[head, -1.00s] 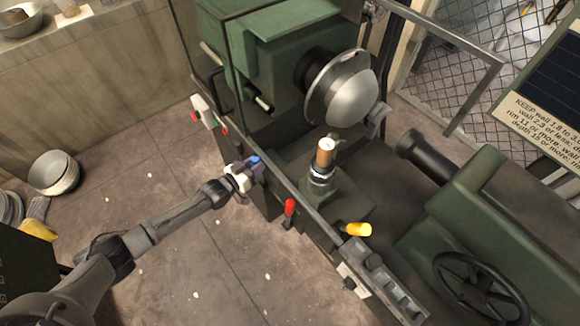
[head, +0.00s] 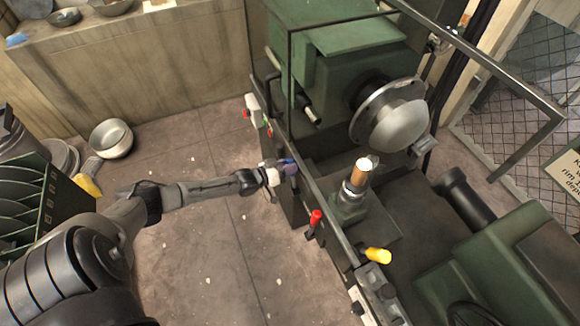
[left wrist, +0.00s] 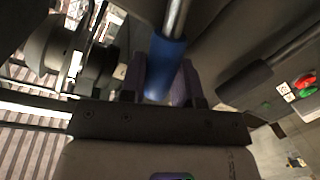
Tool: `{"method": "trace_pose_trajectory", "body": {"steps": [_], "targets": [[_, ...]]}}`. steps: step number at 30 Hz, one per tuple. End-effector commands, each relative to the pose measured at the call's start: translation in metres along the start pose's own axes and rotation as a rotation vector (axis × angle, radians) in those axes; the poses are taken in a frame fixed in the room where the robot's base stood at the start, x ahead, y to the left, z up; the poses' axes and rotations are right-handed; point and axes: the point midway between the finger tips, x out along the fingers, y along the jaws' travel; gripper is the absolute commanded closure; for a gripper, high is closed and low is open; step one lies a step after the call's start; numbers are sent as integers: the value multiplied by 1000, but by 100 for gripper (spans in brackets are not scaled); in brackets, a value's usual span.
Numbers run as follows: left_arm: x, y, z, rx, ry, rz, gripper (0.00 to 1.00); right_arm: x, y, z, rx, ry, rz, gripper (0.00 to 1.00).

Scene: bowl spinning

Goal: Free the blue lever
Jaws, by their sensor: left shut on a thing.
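The blue lever (head: 286,161) is on the front side of the green spinning lathe. In the left wrist view its blue grip (left wrist: 163,68) sits on a metal rod that runs up out of the picture. My left gripper (head: 283,169) is at the lever, and its purple fingers (left wrist: 160,82) stand on both sides of the blue grip, shut on it. The lower end of the grip is between the fingers. My right gripper is in neither view.
A red-knobbed lever (head: 315,217) and a yellow-knobbed lever (head: 377,255) are farther along the lathe (head: 340,50). A switch box (head: 257,110) with red and green buttons is at its left end. A metal bowl (head: 111,138) lies on the open floor at left.

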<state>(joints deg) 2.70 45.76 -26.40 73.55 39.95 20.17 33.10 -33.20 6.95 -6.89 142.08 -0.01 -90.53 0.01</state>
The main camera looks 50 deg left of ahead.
Motion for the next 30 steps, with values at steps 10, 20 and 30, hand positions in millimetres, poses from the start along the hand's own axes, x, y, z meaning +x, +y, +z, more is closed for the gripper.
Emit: {"method": "trace_pose_trajectory", "body": {"steps": [10,20,30], "targets": [[0,-2,2,-6,-3,-5,60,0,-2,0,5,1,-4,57],[-25,0,0,-4,-6,-5,60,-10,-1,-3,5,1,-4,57],[-89,-1,0,-5,-7,-7,60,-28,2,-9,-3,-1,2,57]]}}
